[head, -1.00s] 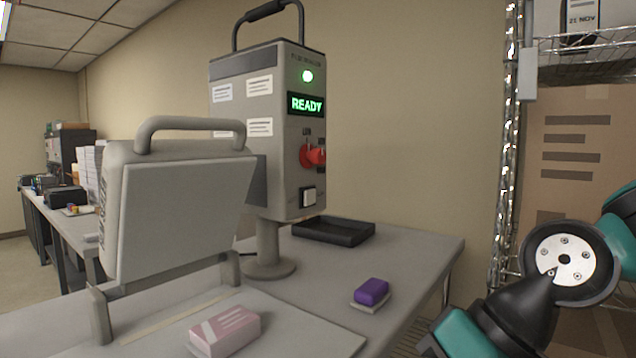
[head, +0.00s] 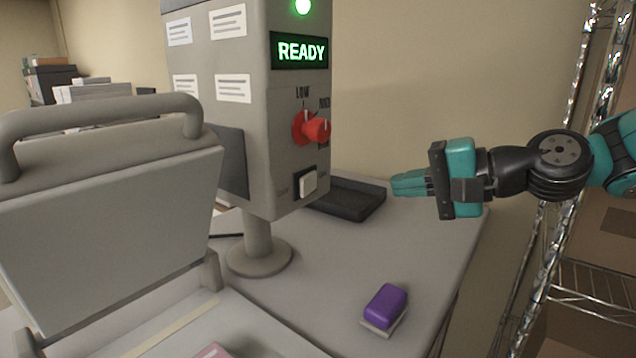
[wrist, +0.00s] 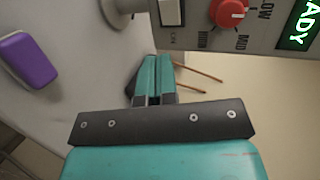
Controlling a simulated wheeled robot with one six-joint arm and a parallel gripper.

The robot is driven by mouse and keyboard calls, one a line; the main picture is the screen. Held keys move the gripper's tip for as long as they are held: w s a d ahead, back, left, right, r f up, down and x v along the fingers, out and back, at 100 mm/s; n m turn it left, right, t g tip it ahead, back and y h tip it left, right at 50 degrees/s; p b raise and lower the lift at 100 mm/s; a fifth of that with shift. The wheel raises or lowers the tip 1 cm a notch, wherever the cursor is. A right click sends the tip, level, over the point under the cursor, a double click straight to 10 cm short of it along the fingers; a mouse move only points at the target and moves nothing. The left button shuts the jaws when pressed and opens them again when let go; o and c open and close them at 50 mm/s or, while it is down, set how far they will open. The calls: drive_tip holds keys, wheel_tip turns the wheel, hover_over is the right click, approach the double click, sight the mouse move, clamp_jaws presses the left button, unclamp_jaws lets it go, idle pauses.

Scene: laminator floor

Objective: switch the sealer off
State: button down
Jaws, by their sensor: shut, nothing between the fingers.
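The grey control box (head: 282,160) of the sealer stands on a post with a round foot. Its display (head: 300,51) reads READY in green, and a green lamp (head: 303,5) glows above. Low on its front is a white rocker switch (head: 308,182), also at the top of the wrist view (wrist: 171,12). A red knob (head: 312,128) sits above the switch and shows in the wrist view (wrist: 228,12). My gripper (head: 395,184) is shut and empty, to the right of the switch and apart from it. Its fingertips (wrist: 155,62) point toward the box's lower front.
A raised lid with a handle (head: 110,215) stands at the left. A black tray (head: 350,200) lies behind the box's lower edge. A purple block (head: 386,305) lies on a small pad on the table (head: 310,285). A wire shelf (head: 575,290) stands at the right.

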sight(308, 188)
drive_tip(key=p+x, duration=0.2)
drive_tip(key=x, duration=0.2)
drive_tip(key=p+x, duration=0.2)
drive_tip(key=x, duration=0.3)
drive_tip(key=r+p+x, duration=0.1)
drive_tip(key=p+x, duration=0.1)
drive_tip(key=x, duration=0.2)
drive_tip(key=shift+w+a+f, duration=0.1)
drive_tip(key=shift+w+a, duration=0.2)
drive_tip(key=shift+a, duration=0.15)
drive_tip(key=shift+d, duration=0.1)
